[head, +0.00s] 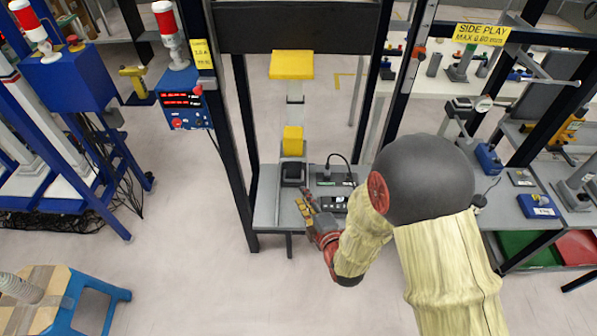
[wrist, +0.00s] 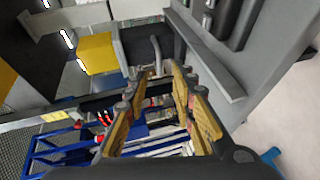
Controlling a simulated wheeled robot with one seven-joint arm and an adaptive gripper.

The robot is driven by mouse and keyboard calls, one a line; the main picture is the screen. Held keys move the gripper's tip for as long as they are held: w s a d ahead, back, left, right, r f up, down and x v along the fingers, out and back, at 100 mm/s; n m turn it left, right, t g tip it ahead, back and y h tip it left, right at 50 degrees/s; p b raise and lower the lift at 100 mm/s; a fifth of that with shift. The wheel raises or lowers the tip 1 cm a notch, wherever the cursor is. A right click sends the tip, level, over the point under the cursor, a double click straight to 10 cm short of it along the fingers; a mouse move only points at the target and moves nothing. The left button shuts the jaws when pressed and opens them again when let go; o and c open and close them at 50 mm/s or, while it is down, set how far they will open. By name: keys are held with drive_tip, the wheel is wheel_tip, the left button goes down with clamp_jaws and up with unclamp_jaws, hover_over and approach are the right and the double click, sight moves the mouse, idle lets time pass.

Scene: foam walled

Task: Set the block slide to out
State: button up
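A yellow block (head: 293,141) and a black block (head: 293,174) stand in line on the grey bench inside the dark frame; I take these as the block slide. The wrist view shows the yellow block (wrist: 97,53) beside the black block (wrist: 132,44), with a curved grey handle (wrist: 156,54) at the black block's side. My gripper (head: 304,207) is at the bench's front edge, just in front of the black block. In the wrist view my gripper (wrist: 152,88) has its yellow-padded fingers apart with nothing between them. The handle appears just beyond the fingertips; I cannot tell whether they touch.
A black device with a cable (head: 336,178) and a small panel (head: 334,203) sit right of the black block. Dark posts (head: 228,150) flank the bench. The floor (head: 190,270) in front left is clear.

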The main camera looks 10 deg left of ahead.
sight(294, 166)
drive_tip(key=shift+w+a+f, duration=0.25)
drive_tip(key=shift+a, duration=0.15)
drive_tip(key=b+x, duration=0.1)
drive_tip(key=x, duration=0.6)
drive_tip(key=shift+r+b, duration=0.2)
drive_tip(key=shift+b, duration=0.2)
drive_tip(key=shift+c, duration=1)
drive_tip(key=c, duration=0.4)
clamp_jaws()
